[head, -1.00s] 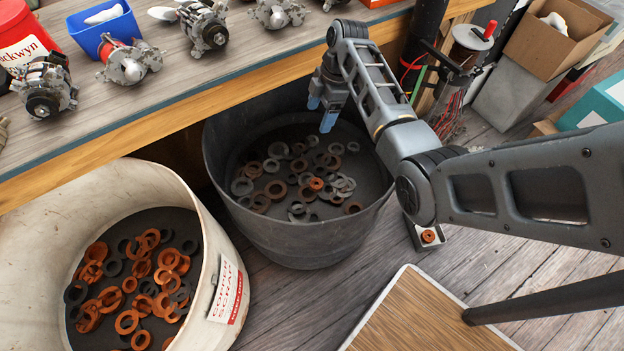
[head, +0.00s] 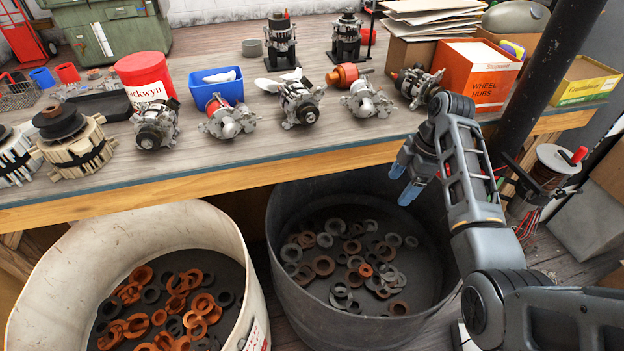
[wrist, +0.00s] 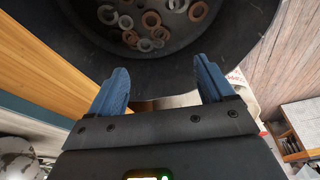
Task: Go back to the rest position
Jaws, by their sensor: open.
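My gripper (head: 403,183) hangs above the right rim area of the dark grey bin (head: 290,215), in front of the workbench edge, in the head view. Its two blue fingertips are apart with nothing between them. In the wrist view my gripper (wrist: 160,88) is also open and empty, with the dark bin's wall (wrist: 170,72) and several rings beyond the fingers. My arm reaches in from the lower right of the head view.
The bench (head: 230,181) holds several alternators, a blue bin (head: 216,88), a red tub (head: 146,82) and an orange box (head: 478,77). A white scrap bin (head: 236,275) with copper and dark rings stands left of the dark bin. A wire spool (head: 553,167) stands at the right.

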